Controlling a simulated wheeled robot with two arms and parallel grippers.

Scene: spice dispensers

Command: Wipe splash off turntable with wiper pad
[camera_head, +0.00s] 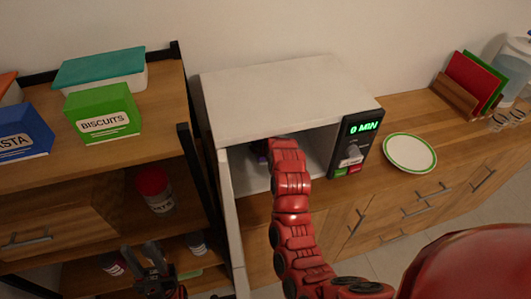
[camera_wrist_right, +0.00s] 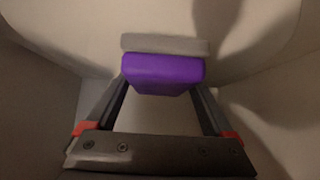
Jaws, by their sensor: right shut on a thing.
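The microwave (camera_head: 280,95) stands on the counter with its door (camera_head: 232,215) open. My right arm reaches into it, and that gripper is mostly hidden in the head view. In the right wrist view my right gripper (camera_wrist_right: 165,95) is shut on the wiper pad, a purple block (camera_wrist_right: 165,72) with a grey layer (camera_wrist_right: 165,45) on its far side. The pad is over or against a pale round-edged surface, which looks like the turntable (camera_wrist_right: 80,40); I cannot tell whether they touch. No splash can be made out. My left gripper (camera_head: 143,250) is open and empty, low by the shelf.
A shelf unit on the left holds a green biscuits box (camera_head: 103,113), a blue pasta box (camera_head: 22,133), a teal-lidded tub (camera_head: 100,68) and a red-lidded jar (camera_head: 155,188). A green-rimmed plate (camera_head: 410,152) lies on the counter right of the microwave. The microwave walls closely surround my right gripper.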

